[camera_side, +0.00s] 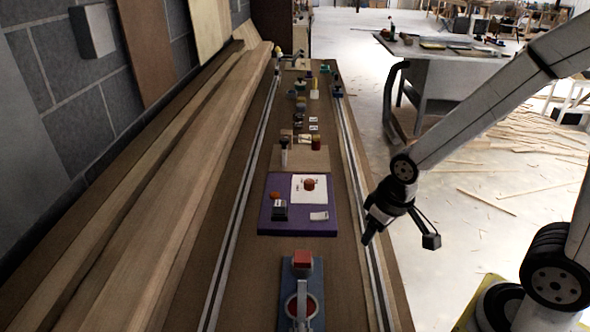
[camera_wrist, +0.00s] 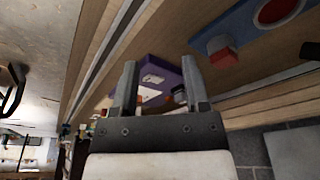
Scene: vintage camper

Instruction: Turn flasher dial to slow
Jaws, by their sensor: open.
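A purple board (camera_side: 298,229) lies on the long bench in the side view. It carries a white plate with an orange-red knob (camera_side: 309,184), which looks like the flasher dial; its markings are too small to read. A dark block (camera_side: 280,209), a small white label (camera_side: 319,216) and a small orange piece also sit on the board. My gripper (camera_side: 367,237) hangs right of the board, near the bench's right rail, apart from the dial. In the wrist view my gripper (camera_wrist: 159,64) is open and empty, with the purple board (camera_wrist: 168,71) beyond its fingers, which partly hide it.
A blue base (camera_side: 316,276) with a red block (camera_side: 302,259) and lever stands nearer on the bench. A wooden board (camera_side: 303,163) with small parts lies behind the purple one, with several small items farther back. Long planks (camera_side: 150,190) line the left wall.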

